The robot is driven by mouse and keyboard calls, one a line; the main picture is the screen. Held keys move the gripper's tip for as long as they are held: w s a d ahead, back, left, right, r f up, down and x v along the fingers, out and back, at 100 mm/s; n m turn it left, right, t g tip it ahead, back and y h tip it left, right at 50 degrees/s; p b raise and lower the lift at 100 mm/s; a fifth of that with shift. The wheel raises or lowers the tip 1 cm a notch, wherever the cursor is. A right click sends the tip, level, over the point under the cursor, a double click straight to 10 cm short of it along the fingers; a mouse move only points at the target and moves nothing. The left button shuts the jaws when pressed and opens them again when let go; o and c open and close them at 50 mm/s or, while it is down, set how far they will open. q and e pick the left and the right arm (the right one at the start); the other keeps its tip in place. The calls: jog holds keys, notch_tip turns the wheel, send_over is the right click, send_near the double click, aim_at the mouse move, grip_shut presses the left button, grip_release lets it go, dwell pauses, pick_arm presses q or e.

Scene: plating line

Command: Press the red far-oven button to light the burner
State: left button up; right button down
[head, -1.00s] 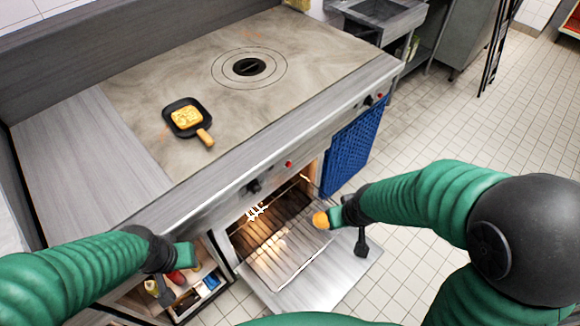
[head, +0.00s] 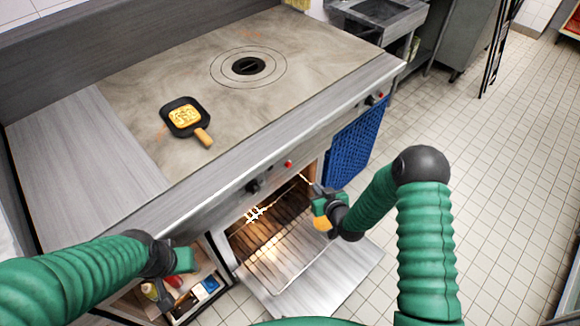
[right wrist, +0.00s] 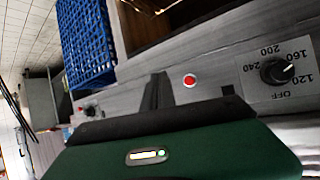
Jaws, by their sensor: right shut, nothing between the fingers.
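The stove front has two red buttons. The farther red button (head: 380,95) sits beside a black knob, above a blue panel. The nearer red button (head: 288,164) is above the open oven; in the right wrist view a red button (right wrist: 190,80) shows close, beside a dial. My right gripper (head: 318,192) is shut and empty, in front of the oven opening, below the nearer button and apart from it. Its dark fingers (right wrist: 157,95) show in the right wrist view. My left gripper (head: 184,261) is over an open drawer at lower left; its fingers are unclear.
The open oven (head: 268,225) glows inside, its door lowered and a wire rack out. A blue perforated panel (head: 355,140) hangs right of it. A pan (head: 183,117) with food stands on the cooktop (head: 290,70). The tiled floor at right is clear.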

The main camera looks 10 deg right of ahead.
aim_at(288, 165)
jog(key=w+a+b, duration=0.2)
jog(key=w+a, duration=0.3)
jog(key=w, duration=0.2)
jog(key=shift+w, duration=0.15)
jog(key=shift+b, duration=0.3)
dwell(1.8)
jog(key=shift+w+a, duration=0.2)
jog(key=shift+w, duration=0.1)
jog(key=shift+w+a+b, duration=0.25)
jog(key=shift+w+b, duration=0.1)
jog(key=shift+w, duration=0.05)
dwell(0.8)
jog(key=shift+s+d+r, duration=0.1)
jog(key=shift+s+d, duration=0.4)
jog(key=shift+s, duration=0.25)
jog(key=shift+p, duration=0.3)
